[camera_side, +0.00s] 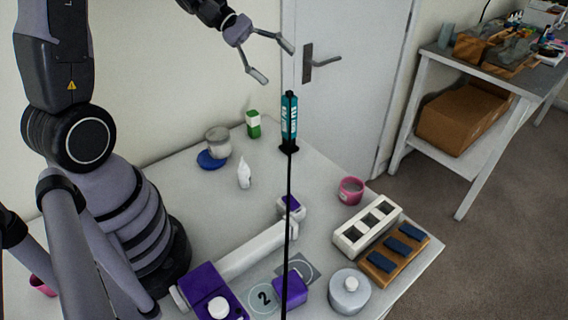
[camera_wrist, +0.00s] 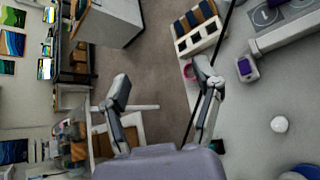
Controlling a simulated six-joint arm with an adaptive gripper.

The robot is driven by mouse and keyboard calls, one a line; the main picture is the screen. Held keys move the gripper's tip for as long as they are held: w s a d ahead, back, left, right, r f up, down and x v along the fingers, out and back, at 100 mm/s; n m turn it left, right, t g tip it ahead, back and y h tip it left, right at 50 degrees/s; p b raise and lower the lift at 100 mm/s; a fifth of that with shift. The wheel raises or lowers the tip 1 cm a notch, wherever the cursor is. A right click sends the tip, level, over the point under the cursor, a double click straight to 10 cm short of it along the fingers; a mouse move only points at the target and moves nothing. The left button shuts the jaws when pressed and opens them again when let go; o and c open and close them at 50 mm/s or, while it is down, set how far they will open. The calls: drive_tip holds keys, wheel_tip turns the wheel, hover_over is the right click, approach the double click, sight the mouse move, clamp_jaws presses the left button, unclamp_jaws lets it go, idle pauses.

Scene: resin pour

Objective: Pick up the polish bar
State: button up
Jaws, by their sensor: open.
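In the wrist view a dark green patch (camera_wrist: 217,146), beside the right finger's base, seems to be the same block, partly hidden. My gripper (camera_side: 272,60) is open and empty, high above the table's back edge and well above the block. In the wrist view both fingers of the gripper (camera_wrist: 162,80) are spread wide with nothing between them.
A grey jar (camera_side: 218,141), a blue lid (camera_side: 211,160) and a white bottle (camera_side: 244,174) stand near the block. A pink cup (camera_side: 351,190) and white mould (camera_side: 368,226) sit right.

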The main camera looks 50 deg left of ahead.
drive_tip(key=w+a+f+n+t, duration=0.4)
drive_tip(key=w+a+f+n, duration=0.2)
drive_tip(key=a+n, duration=0.1)
drive_tip(key=n+t+y, duration=0.5)
drive_tip(key=n+y, duration=0.1)
drive_tip(key=n, duration=0.3)
hover_over(249, 114)
drive_tip(key=d, duration=0.6)
wheel_tip(249, 114, down, 12)
drive_tip(key=a+f+n+y, duration=0.1)
drive_tip(key=a+f, duration=0.1)
drive_tip(key=s+a+f+n+y, duration=0.1)
drive_tip(key=a+f+n, duration=0.1)
drive_tip(key=f, duration=0.1)
drive_tip(key=a+f+n+y, duration=0.1)
drive_tip(key=a+f, duration=0.1)
drive_tip(key=shift+s+f+n+y, duration=0.25)
drive_tip(key=shift+s+n+y, duration=0.05)
drive_tip(key=shift+s, duration=0.1)
drive_tip(key=x, duration=0.3)
drive_tip(key=shift+w+a+f, duration=0.1)
drive_tip(key=shift+a+f, duration=0.05)
drive_tip(key=shift+f, duration=0.2)
drive_tip(key=shift+x, duration=0.75)
drive_tip(key=shift+a, duration=0.1)
clamp_jaws()
